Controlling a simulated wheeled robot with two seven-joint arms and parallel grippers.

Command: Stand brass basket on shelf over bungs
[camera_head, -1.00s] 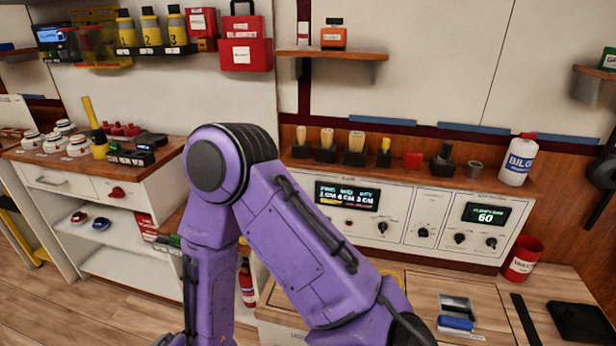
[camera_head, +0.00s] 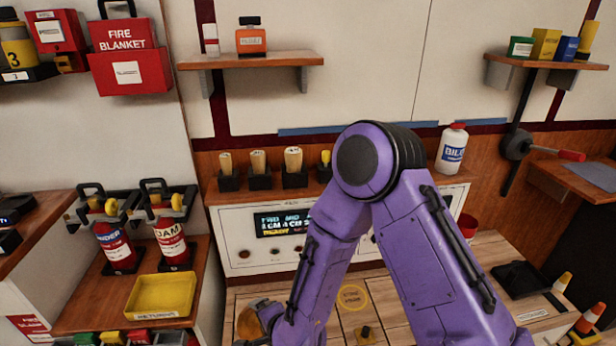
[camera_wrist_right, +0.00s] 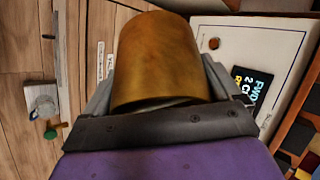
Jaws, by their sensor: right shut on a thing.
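The brass basket (camera_head: 247,321) is a rounded, brownish-gold vessel at the lower edge of the head view, low in front of the panel. My right gripper (camera_head: 264,314) is shut on it, and the purple arm bends down to it from the right. In the right wrist view the basket (camera_wrist_right: 158,58) fills the space between the grey fingers (camera_wrist_right: 160,85). Its inside is hidden. The wooden wall shelf (camera_head: 250,61) is above and apart from the basket. The wooden bungs (camera_head: 259,162) stand in dark holders below that shelf. My left gripper is not in view.
An orange bottle (camera_head: 249,37) and a slim white-and-red item (camera_head: 211,41) stand on the shelf's left and middle; its right end is bare. A white BILGE bottle (camera_head: 452,149) stands on the ledge to the right. Fire extinguishers (camera_head: 115,240) and a yellow tray (camera_head: 161,296) are at left.

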